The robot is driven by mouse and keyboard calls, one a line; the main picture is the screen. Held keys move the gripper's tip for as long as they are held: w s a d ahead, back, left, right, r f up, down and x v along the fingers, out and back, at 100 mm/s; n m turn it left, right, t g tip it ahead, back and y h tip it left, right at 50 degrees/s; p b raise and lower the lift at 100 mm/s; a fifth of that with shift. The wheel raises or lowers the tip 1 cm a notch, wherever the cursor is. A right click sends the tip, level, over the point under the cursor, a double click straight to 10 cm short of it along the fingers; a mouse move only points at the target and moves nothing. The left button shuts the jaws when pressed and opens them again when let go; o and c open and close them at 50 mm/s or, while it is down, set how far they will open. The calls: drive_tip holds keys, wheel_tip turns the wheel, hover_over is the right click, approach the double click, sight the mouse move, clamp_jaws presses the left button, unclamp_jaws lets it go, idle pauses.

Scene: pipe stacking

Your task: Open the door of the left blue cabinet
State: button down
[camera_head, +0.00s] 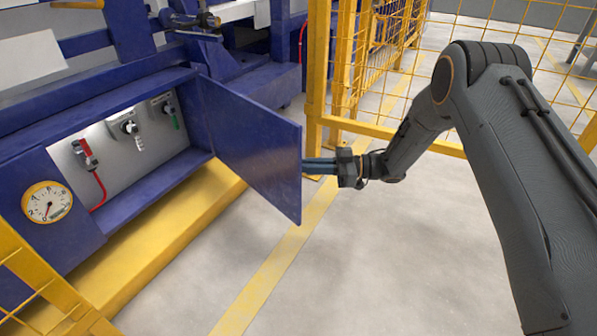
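The left blue cabinet (88,240) stands at the left with its front open. Its blue door (252,143) is swung out wide, hinged at the right side of the opening. Inside show a red-handled valve (84,152) with a red hose, a valve with a white handle (130,130) and a valve with a green handle (168,108). My gripper (306,166) is at the door's free right edge, with its fingers pointing left. The fingertips are at or behind that edge, so I cannot tell whether they touch or grip it.
A round gauge (47,202) sits on the cabinet front. A yellow base ledge (165,232) runs below it. Yellow mesh fencing (345,75) stands behind my gripper, and more is at the lower left (40,285). The grey floor (370,270) in front is clear.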

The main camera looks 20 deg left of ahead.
drive_tip(key=shift+w+a+r, duration=0.15)
drive_tip(key=shift+a+r, duration=0.05)
drive_tip(key=shift+r, duration=0.05)
drive_tip(key=c, duration=1.8)
unclamp_jaws()
drive_tip(key=shift+a, duration=0.1)
drive_tip(key=shift+d+f, duration=0.15)
drive_tip(key=shift+d, duration=0.15)
drive_tip(key=shift+d, duration=0.1)
drive_tip(key=p+v, duration=0.2)
drive_tip(key=v, duration=0.5)
drive_tip(key=shift+w+d+p, duration=0.1)
drive_tip(key=shift+d+p, duration=0.2)
drive_tip(key=shift+p, duration=0.1)
